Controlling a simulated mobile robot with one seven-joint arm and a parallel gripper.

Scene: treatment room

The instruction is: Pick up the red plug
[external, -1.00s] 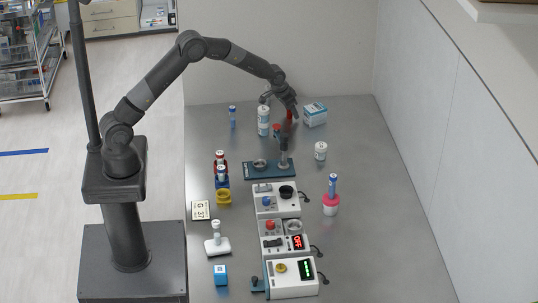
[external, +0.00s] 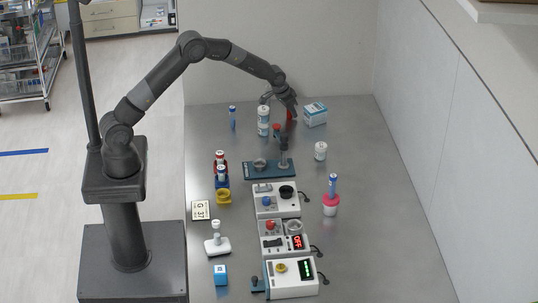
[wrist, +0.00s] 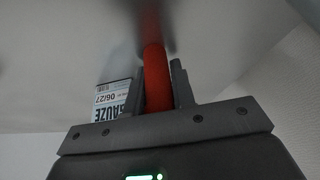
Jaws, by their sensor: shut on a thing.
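In the external view, my gripper (external: 290,110) is at the far part of the table, with a small red part of the plug (external: 289,116) showing beside the fingers. I cannot tell from these frames whether the plug touches the table.
A gauze box (external: 315,114) stands just right of my gripper; it also shows in the wrist view (wrist: 112,101). A white bottle (external: 263,121) stands to the left. A blue stand with a post (external: 269,171) is in front.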

